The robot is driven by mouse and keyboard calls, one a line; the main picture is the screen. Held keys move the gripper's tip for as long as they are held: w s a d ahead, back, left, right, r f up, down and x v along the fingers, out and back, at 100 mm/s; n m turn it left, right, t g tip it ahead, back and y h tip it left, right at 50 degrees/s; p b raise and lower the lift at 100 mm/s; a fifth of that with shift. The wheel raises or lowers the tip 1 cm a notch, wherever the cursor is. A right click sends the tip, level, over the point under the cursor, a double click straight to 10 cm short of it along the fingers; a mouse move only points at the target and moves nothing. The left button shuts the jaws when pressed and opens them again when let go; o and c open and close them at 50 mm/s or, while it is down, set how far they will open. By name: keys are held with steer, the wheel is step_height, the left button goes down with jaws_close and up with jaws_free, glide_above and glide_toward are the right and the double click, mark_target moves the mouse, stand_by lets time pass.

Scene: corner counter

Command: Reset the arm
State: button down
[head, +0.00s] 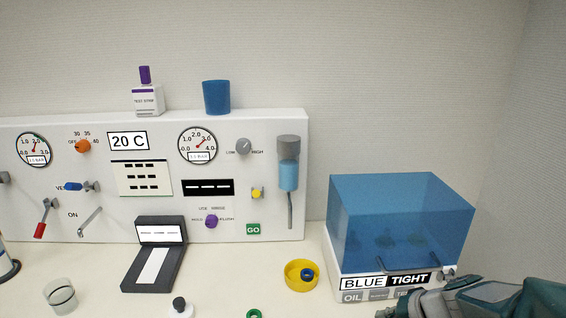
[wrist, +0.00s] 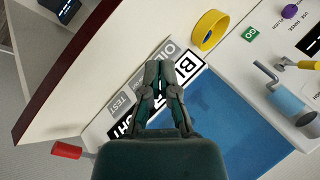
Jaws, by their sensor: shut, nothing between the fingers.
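My gripper (wrist: 158,68) is shut and empty in the wrist view, its two fingertips together over the label at the front of the blue box (wrist: 235,125). In the head view my gripper (head: 388,312) shows at the bottom right, partly cut off by the frame edge. I cannot tell whether the fingers touch the box. The arm hides part of the box's lower right front.
A white panel (head: 60,135) with gauges, knobs and levers stands along the wall. A yellow ring (head: 290,276) with a blue piece lies left of the box. A dark folding device (head: 160,230), a clear cup (head: 60,297) and a green ring (head: 254,313) are on the counter.

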steer(key=s+a+r+n+h, duration=0.2)
steer(key=s+a+r, duration=0.1)
steer(key=s, duration=0.4)
steer(key=s+a+r+n+h, duration=0.3)
steer(key=s+r, duration=0.3)
steer(key=s, duration=0.2)
steer(key=shift+s+n, duration=0.15)
steer(key=shift+n, duration=0.15)
stand_by(0.7)
